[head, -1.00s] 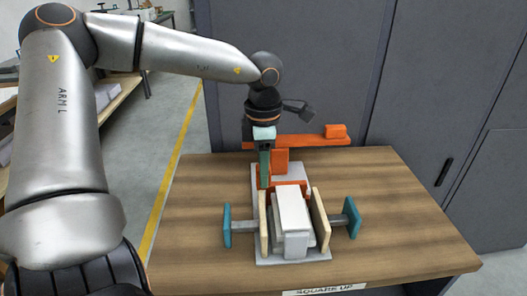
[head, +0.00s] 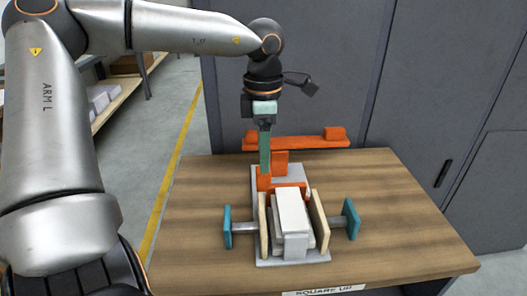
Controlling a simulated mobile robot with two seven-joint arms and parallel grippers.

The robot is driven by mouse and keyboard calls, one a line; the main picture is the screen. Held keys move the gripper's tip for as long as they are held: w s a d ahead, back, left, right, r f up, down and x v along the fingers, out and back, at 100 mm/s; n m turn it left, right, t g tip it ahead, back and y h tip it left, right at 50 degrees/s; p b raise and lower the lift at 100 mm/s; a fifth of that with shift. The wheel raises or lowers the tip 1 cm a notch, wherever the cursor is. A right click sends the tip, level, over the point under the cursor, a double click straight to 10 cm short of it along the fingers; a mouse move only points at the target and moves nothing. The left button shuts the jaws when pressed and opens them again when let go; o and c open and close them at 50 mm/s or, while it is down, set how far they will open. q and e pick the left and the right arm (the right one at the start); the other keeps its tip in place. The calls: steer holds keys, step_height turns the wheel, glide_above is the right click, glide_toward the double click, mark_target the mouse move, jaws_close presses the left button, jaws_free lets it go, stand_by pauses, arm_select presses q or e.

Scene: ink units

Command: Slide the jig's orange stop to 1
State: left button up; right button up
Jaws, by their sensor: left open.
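The jig stands on the table, with a light grey base plate (head: 262,263), two pale jaws and teal end handles. An orange stop (head: 287,187) sits across the jig behind the white blocks, with a taller orange part (head: 281,161) behind it. Number marks on the jig cannot be made out. My left gripper (head: 265,168) is open, its teal fingers pointing down just above the left end of the orange parts. The fingers overlap in this view, so I cannot tell whether they touch. My right gripper is not in view.
White and grey blocks (head: 293,210) are stacked between the pale jaws (head: 320,224). The wooden table (head: 400,225) is clear on both sides. Dark cabinets stand behind it.

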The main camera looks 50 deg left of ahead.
arm_select(q)
step_height(320, 180, up, 7)
steer(key=shift+p, duration=0.35)
steer(key=shift+f, duration=0.1)
